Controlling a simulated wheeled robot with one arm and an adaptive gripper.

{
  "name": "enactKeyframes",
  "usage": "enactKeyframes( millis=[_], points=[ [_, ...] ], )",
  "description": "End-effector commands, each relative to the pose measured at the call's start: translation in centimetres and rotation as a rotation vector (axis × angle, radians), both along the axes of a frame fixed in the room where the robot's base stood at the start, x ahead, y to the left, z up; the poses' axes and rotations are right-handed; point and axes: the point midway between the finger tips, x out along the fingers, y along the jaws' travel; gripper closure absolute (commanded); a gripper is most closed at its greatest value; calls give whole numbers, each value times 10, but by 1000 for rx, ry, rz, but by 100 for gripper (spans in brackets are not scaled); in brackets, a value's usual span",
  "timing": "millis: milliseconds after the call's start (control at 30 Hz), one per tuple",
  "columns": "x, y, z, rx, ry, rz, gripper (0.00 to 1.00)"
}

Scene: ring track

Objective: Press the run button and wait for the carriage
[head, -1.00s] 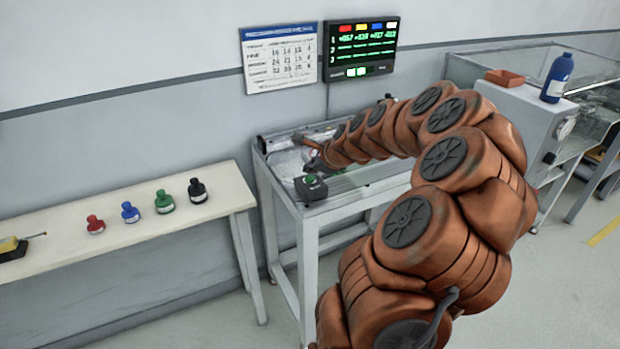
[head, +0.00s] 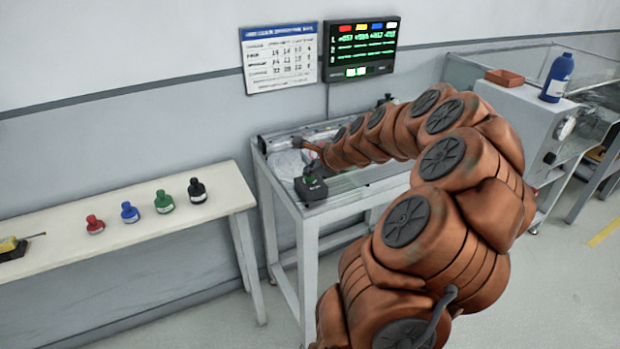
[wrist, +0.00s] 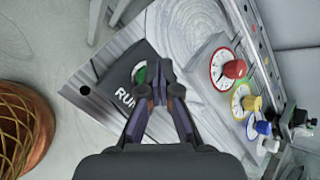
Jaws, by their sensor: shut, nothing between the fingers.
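The run button box (head: 311,190) is a dark box on the near left corner of the metal stand. In the wrist view it shows as a dark box (wrist: 124,75) lettered "RUN" with a green button (wrist: 141,76). My gripper (wrist: 162,78) is shut and empty, its fingertips over the box and partly hiding the green button. I cannot tell whether they touch it. Along a rail (wrist: 258,30) in the wrist view are red (wrist: 235,69), yellow (wrist: 252,103), blue (wrist: 263,128) and black knobs on pale plates. I cannot make out the carriage for certain.
A white table (head: 110,228) at the left holds red (head: 95,224), blue (head: 130,212), green (head: 164,202) and black (head: 197,190) knobbed pieces. A display (head: 361,50) hangs behind the stand (head: 312,235). A grey machine (head: 525,130) with a blue bottle (head: 557,78) stands right.

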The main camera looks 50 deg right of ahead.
Motion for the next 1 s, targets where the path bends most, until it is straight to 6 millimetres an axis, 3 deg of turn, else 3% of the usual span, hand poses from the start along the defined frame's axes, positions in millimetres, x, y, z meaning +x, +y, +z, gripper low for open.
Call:
enactKeyframes(
  millis=[1000],
  points=[
    [0,0,-9,0,0,0,100]
  ],
)
